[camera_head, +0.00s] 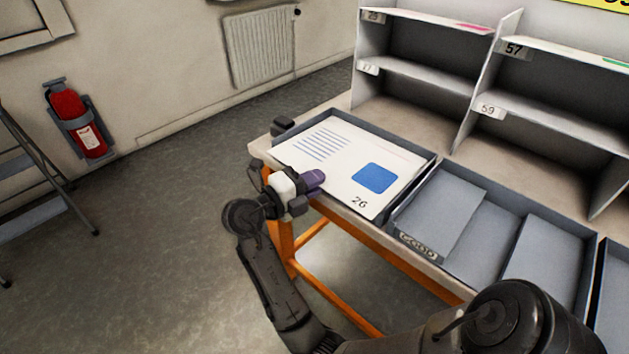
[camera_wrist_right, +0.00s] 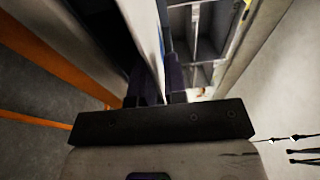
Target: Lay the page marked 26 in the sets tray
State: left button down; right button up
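The page marked 26 (camera_head: 332,163) is white with blue lines and a blue square. It lies over the leftmost grey tray (camera_head: 424,152), its near edge reaching the tray's front side. My right gripper (camera_head: 316,181) is at that near-left edge, its purple fingers close together on the page. In the right wrist view the page (camera_wrist_right: 146,30) shows nearly edge-on between the fingers (camera_wrist_right: 163,88). The front of this tray, where a label might be, is hidden by page and gripper. My left gripper is not in view.
A second tray with a hard-to-read label (camera_head: 418,247) stands just right, holding grey dividers or sheets. Shelves with numbered tags (camera_head: 515,48) rise behind. A small dark block (camera_head: 283,127) sits at the table's back-left corner. Open floor (camera_head: 160,230) lies left.

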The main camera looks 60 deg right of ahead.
jog(key=o, duration=0.3)
jog(key=shift+p+v, duration=1.75)
jog(key=shift+v, duration=5.2)
jog(key=shift+f, duration=0.1)
